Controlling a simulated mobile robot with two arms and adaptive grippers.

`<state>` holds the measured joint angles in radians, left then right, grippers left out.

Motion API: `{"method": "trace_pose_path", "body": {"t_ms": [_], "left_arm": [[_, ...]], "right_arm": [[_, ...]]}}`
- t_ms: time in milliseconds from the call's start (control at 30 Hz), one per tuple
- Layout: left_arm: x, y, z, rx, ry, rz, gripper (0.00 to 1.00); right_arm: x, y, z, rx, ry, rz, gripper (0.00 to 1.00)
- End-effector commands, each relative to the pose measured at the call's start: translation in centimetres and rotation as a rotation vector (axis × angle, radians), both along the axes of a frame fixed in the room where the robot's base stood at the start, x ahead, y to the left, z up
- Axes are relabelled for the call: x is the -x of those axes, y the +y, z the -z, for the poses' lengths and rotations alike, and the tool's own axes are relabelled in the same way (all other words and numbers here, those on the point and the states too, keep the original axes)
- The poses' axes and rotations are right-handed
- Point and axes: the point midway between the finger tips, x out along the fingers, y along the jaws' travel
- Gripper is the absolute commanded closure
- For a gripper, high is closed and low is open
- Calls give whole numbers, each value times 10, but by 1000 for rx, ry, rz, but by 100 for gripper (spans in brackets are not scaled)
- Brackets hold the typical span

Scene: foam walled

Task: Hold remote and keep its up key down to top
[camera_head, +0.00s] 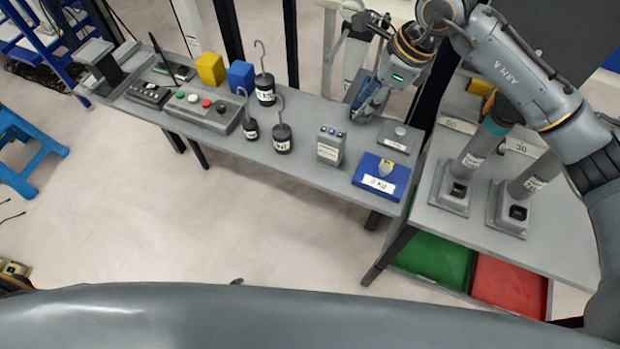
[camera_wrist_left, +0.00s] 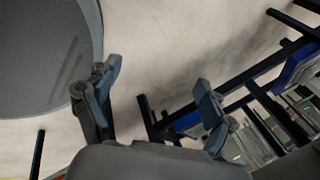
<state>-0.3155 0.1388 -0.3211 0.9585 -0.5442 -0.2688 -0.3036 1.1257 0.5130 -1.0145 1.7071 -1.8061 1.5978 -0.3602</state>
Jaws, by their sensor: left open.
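A small upright grey box (camera_head: 329,150) with small buttons on its top edge and a white label stands near the front of the long grey table; it may be the remote, but I cannot tell for sure. My right gripper (camera_head: 368,102) is over the back of the table, behind and to the right of this box and apart from it. Its blue fingers point down, and I cannot tell whether they hold anything. My left gripper (camera_wrist_left: 158,100) shows in the left wrist view, open and empty, with floor between its fingers.
A side table (camera_head: 470,235) holds two tubes. Floor in front is clear.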

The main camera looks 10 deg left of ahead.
Motion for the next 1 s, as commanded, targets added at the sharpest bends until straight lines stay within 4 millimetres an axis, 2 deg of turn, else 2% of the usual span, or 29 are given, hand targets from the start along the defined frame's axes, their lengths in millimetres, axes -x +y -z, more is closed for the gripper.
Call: {"method": "trace_pose_path", "body": {"t_ms": [33, 200, 300, 433, 533, 700, 833, 900, 1000], "left_arm": [[-24, -8, -17, -60, -65, 141, 17], [-95, -38, -83, -324, -287, 592, 17], [-128, -60, -128, -502, -421, 810, 17], [-159, -90, -192, -752, -591, 1041, 17], [-175, -114, -244, -958, -718, 1177, 17], [-184, -148, -326, -1292, -891, 1311, 17], [-183, -165, -370, -1483, -972, 1348, 17], [-182, -170, -385, -1553, -998, 1354, 17], [-181, -175, -398, -1612, -1019, 1357, 17]], "right_arm": [[0, 0, 0, -1, 0, 0, 62], [0, 1, 0, -2, 1, 0, 62], [0, 1, 0, -2, 1, 0, 62], [0, 1, 0, -2, 1, 0, 62], [0, 1, 0, -2, 1, 0, 62], [0, 1, 0, -2, 1, 0, 62], [0, 1, 0, -2, 1, 0, 62], [0, 1, 0, -2, 1, 0, 62], [0, 1, 0, -2, 1, 0, 62]]}}
